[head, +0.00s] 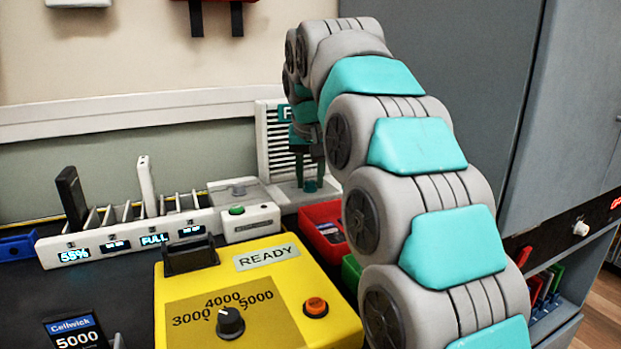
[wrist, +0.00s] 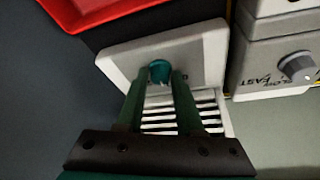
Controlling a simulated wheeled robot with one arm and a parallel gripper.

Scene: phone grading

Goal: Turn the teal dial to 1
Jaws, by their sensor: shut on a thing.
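The teal dial (wrist: 159,71) sits on the pale base of a louvred unit (wrist: 118,62). My gripper (wrist: 161,76) is shut on the dial, with one dark green finger on each side of it. In the head view the dial (head: 309,186) shows low between the fingertips of my gripper (head: 310,180), which point down from above. The louvred unit (head: 267,143) stands against the back wall, partly hidden by my arm. A small mark shows right of the dial in the wrist view, but the dial's setting cannot be read.
A grey-white box with a FAST-marked knob (wrist: 297,66) stands close by. A red bin (head: 325,232) lies in front of the unit. A yellow READY box (head: 180,290) and a charging rack (head: 130,238) are to the left. A grey cabinet (head: 450,60) is at right.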

